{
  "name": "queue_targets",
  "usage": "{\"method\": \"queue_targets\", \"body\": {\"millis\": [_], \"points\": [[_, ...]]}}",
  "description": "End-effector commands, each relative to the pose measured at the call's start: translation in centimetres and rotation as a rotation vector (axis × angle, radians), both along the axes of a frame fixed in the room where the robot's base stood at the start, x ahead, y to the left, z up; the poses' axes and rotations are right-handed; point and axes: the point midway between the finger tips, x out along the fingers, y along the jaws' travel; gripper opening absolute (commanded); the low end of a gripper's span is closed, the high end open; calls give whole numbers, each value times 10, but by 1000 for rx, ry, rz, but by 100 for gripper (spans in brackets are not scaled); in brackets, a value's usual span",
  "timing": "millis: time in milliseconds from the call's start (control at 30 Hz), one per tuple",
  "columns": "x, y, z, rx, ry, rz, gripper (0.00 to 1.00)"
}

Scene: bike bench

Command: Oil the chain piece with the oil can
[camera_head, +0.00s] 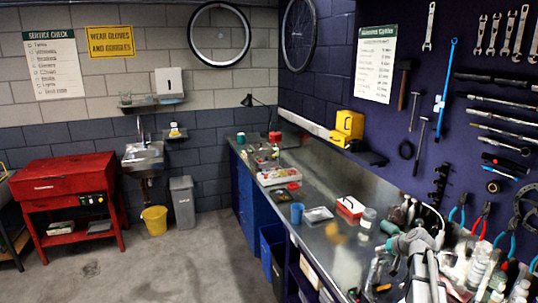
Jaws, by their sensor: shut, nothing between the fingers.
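My arm (421,262) comes up from the lower right, grey with teal caps. My gripper (384,247) is small at its left end, shut and empty, above the bench top. I cannot surely pick out the oil can or the chain piece. A shallow tray (318,215) lies on the bench, with small contents I cannot make out. A jar (368,217) stands to its right, and a blue cup (297,213) to its left.
The metal bench (335,262) runs along the dark tool wall. A red and white box (350,206) and a tray with small parts (279,177) stand on it. Bottles (482,266) crowd the lower right. The bench front near the middle and the floor (190,265) are clear.

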Motion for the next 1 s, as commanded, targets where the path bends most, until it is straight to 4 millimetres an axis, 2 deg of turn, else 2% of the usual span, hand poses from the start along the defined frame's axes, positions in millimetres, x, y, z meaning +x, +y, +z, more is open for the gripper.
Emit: {"method": "queue_targets", "body": {"millis": [700,1000], "points": [[0,0,52,0,0,0,0],[0,0,59,0,0,0,0]]}}
